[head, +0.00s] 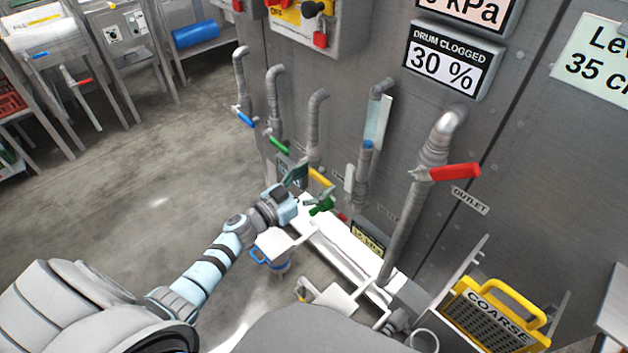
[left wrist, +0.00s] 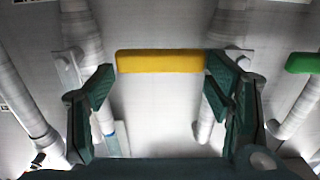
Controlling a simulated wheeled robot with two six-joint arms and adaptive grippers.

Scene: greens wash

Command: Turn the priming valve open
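A yellow valve handle (head: 320,177) sits on a pipe on the grey machine wall, between the green-handled valve and the level tube. No readable label shows which valve is the priming one. My left gripper (head: 307,190) is at this yellow handle, with its green fingers apart. In the left wrist view the yellow handle (left wrist: 160,61) lies level across the gap between the open fingertips (left wrist: 160,85), beyond or near the tips. I cannot tell whether they touch it. My right gripper is not in view.
A blue handle (head: 244,117) and a green handle (head: 277,145) are on pipes to the left. A red handle (head: 455,172) by the OUTLET label is to the right. A white trough (head: 345,250) runs below. A yellow COARSE screen (head: 495,318) stands lower right.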

